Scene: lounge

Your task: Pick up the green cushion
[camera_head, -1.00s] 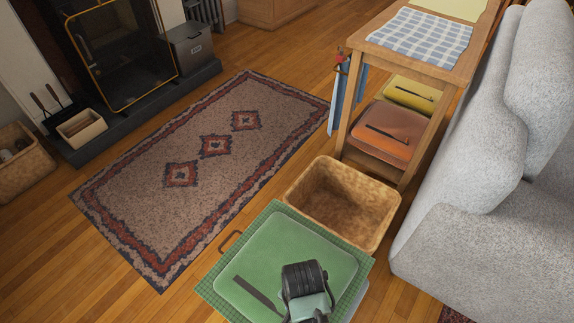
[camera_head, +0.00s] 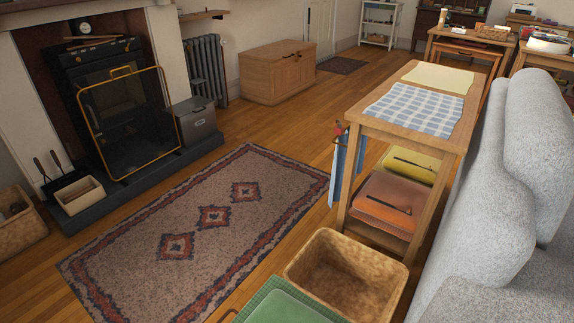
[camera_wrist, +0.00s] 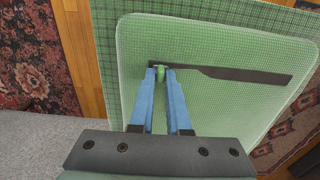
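The green cushion (camera_head: 287,308) shows at the bottom edge of the head view, mostly cut off. It lies on a green checked cloth surface (camera_head: 262,294) beside the wicker basket. In the wrist view the cushion (camera_wrist: 225,45) fills most of the picture, with a dark strap (camera_wrist: 245,75) across it. My gripper (camera_wrist: 160,71) has its two blue fingers close together at the strap's left end. A small green piece shows between the fingertips, and they look shut on it. My gripper is out of the head view.
An open wicker basket (camera_head: 345,276) stands just behind the cushion. A wooden table (camera_head: 408,128) holds orange (camera_head: 388,200) and yellow (camera_head: 410,163) cushions on its lower shelf. A grey sofa (camera_head: 485,215) is at right. The patterned rug (camera_head: 205,235) lies clear at left.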

